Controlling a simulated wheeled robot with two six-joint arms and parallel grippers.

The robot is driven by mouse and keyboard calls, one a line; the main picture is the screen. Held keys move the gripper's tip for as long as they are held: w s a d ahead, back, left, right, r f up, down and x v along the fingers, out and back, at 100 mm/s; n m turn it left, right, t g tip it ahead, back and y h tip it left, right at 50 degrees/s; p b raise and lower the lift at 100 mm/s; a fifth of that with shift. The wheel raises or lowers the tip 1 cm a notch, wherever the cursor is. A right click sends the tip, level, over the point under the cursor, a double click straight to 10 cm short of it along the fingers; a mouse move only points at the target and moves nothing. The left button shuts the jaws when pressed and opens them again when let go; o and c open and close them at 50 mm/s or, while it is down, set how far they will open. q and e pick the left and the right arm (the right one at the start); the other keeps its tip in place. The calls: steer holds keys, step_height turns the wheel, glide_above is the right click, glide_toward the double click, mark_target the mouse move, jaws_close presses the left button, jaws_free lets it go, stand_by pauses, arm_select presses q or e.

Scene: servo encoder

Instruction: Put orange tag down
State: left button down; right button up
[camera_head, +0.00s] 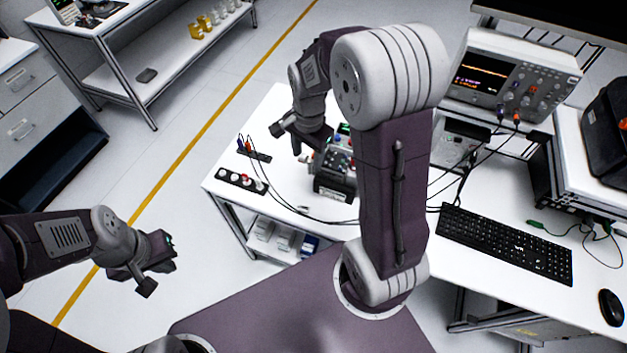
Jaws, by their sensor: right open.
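I cannot make out an orange tag for certain in the head view. My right gripper (287,140) is open, above the white table (290,185), left of the servo device (335,183). Its two fingertips are apart and I see nothing between them. The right arm hides part of the table and the device. My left gripper (158,277) hangs over the floor at the lower left, away from the table. Its fingertips look apart and empty.
A dark strip with blue and orange-red plugs (247,147) and a strip with round knobs (241,181) lie at the table's left. Cables (290,208) cross its front. An oscilloscope (510,75), keyboard (505,243) and mouse (611,307) stand at right.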

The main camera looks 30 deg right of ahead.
steer(key=s+a+f+n, duration=0.1)
steer(key=s+a+n, duration=0.1)
steer(key=s+n, duration=0.3)
steer(key=s+a+f+n, duration=0.1)
steer(key=s+n, duration=0.4)
steer(key=n, duration=0.3)
steer(key=shift+s+a+f+t, duration=0.25)
steer(key=shift+a+f+t, duration=0.05)
steer(key=shift+a+f, duration=0.1)
